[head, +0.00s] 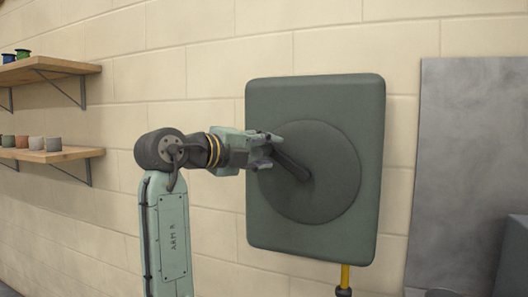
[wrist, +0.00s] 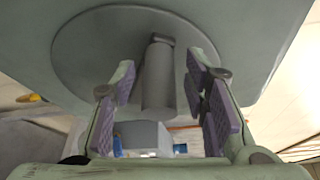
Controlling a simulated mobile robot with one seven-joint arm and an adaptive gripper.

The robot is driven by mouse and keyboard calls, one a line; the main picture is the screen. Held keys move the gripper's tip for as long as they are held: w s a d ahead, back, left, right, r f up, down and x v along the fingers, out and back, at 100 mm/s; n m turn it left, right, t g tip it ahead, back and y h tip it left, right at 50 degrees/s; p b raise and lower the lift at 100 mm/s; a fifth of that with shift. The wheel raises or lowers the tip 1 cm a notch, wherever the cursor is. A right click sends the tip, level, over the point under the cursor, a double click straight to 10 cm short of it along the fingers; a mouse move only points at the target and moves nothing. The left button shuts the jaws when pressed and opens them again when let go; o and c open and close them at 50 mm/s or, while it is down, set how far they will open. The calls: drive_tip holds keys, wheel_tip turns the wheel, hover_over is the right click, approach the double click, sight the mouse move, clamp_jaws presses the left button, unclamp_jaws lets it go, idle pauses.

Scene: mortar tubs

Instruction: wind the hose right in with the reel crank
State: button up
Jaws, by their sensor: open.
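The hose reel housing (head: 262,225) is a dark green rounded panel on the block wall, with a round grey-green disc (head: 335,180) on its face. The reel crank (head: 292,166) is a dark arm running from the disc's middle up and left to my gripper (head: 266,150). In the wrist view the crank's grey handle (wrist: 158,80) stands between the two purple-padded fingers of my gripper (wrist: 160,100), with gaps on both sides. My gripper is open around the handle. A short yellow hose (head: 345,275) with a dark end hangs below the housing.
Two wooden shelves with spools (head: 22,55) and small pots (head: 36,142) are on the wall at left. A grey metal panel (head: 465,150) stands at right, with a dark box-like thing (head: 515,255) in front of it. The wall between is bare.

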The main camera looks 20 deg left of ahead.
drive_tip(key=shift+s+a, duration=0.15)
drive_tip(key=shift+a, duration=0.05)
drive_tip(key=shift+s+a, duration=0.15)
drive_tip(key=shift+s, duration=0.15)
drive_tip(key=v, duration=1.1)
drive_tip(key=shift+s, duration=0.1)
